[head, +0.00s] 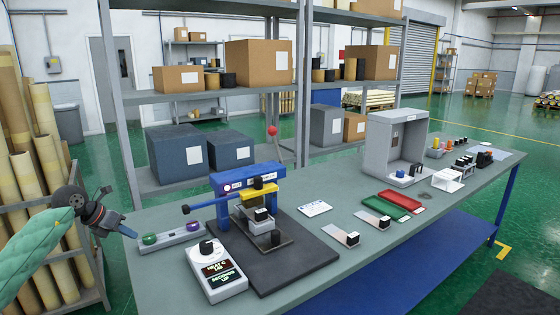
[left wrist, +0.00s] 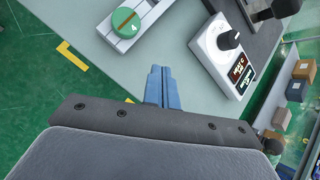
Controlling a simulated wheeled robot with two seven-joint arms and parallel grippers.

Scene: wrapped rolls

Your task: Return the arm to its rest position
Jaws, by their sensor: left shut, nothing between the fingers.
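My left gripper (head: 130,233) is at the left in the head view, just off the near left corner of the workbench (head: 300,215). Its blue fingers are closed together with nothing between them. In the left wrist view the shut fingers (left wrist: 158,84) point toward the bench edge, below a green round knob (left wrist: 125,22) on a grey base. My left arm comes in from the left in a green padded sleeve. My right gripper is not in view.
A white control box (head: 215,270) with a black knob stands near the front edge. A blue press (head: 245,195) stands on a dark mat (head: 310,262). A grey booth (head: 395,140) is farther back. Cardboard tubes (head: 40,180) stand in a rack at the left.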

